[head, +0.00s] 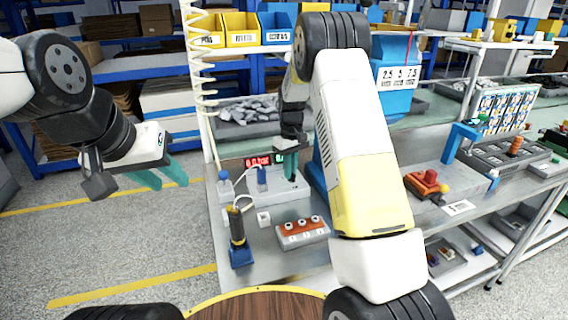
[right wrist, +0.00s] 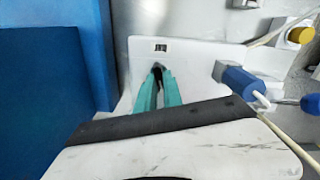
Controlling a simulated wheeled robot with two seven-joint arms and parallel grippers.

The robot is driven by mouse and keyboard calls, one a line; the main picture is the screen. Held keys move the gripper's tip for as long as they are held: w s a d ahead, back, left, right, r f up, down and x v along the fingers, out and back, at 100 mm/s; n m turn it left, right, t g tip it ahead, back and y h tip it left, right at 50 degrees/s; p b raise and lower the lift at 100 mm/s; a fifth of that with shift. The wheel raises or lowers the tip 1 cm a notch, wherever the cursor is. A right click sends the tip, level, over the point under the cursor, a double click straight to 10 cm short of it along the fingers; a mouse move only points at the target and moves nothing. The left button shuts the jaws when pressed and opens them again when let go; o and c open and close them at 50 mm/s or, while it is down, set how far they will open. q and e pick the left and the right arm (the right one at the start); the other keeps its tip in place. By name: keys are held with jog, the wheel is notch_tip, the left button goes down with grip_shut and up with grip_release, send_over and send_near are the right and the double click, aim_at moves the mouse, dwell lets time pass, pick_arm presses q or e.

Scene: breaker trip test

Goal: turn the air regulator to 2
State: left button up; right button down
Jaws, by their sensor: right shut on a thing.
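The air regulator looks to be the pale grey unit (head: 283,187) on the bench, with a small red display (head: 258,161) and a green one beside it. The red digits are too small to read surely. In the right wrist view my right gripper (right wrist: 158,76) points at the unit's pale plate (right wrist: 195,55), its teal fingers closed on a small dark knob (right wrist: 157,67). The knob's setting is hidden. In the head view the right gripper (head: 290,166) reaches down over the unit. My left gripper (head: 164,178) is open and empty, left of the bench.
A blue cylinder (right wrist: 240,80) with a pale tube stands right of the knob. A blue box (head: 397,75) marked 2.5, 5, 7.5 stands behind my right arm.

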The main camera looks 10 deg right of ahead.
jog(key=n, duration=0.5)
jog(key=shift+n, duration=0.3)
dwell(0.4)
jog(key=c, duration=1.5)
grip_release()
jog(key=r, duration=0.3)
jog(key=shift+s+a+r, duration=0.15)
jog(key=shift+s+r, duration=0.25)
jog(key=s+a, duration=0.1)
jog(key=s, duration=0.4)
jog(key=s+a+r, duration=0.1)
jog(key=s, duration=0.4)
jog(key=s+a, duration=0.1)
jog(key=s, duration=0.4)
jog(key=shift+r, duration=0.15)
